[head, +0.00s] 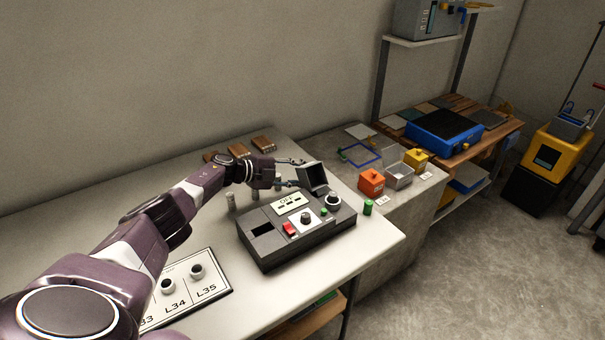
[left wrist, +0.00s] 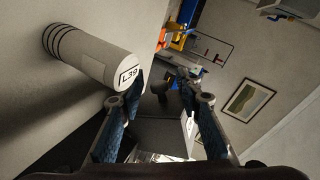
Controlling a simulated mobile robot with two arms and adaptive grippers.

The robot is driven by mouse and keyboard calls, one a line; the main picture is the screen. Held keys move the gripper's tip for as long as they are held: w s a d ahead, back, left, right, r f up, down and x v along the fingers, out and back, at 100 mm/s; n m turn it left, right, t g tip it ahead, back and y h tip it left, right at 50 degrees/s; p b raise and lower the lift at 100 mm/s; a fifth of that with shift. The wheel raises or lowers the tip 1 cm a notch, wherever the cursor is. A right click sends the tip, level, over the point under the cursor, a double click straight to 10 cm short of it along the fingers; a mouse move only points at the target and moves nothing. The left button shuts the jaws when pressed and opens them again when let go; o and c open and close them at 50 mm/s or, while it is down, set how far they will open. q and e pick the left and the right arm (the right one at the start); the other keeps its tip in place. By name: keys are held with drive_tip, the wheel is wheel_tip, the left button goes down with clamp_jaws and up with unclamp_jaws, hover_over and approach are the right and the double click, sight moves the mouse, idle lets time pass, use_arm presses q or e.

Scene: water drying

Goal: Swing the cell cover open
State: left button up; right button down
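The grey cell tester (head: 283,247) sits on the white bench, with a display, a red button and a dark recess on top. The dark grey box-like cell cover (head: 313,176) stands raised and tilted at its back edge. My left gripper (head: 298,173) is at the left side of the cover, its two fingers apart. I cannot tell whether a finger touches it. In the left wrist view the fingers (left wrist: 163,108) are also spread, with dark surfaces beyond them that I cannot identify clearly. My right gripper is not in view.
A white cylinder marked L39 (left wrist: 95,55) is close to the left finger. A labelled board (head: 205,294) holds cells at the front left. Brown blocks (head: 263,144) lie behind the gripper. A green cylinder (head: 368,207) stands right of the tester; an orange box (head: 371,182) is beyond.

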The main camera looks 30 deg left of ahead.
use_arm(q)
drive_tip(key=shift+r, duration=0.1)
drive_tip(key=shift+s+a+r, duration=0.15)
drive_tip(key=shift+s+a, duration=0.15)
drive_tip(key=shift+s, duration=0.1)
drive_tip(key=v, duration=1.1)
drive_tip(key=shift+d, duration=0.2)
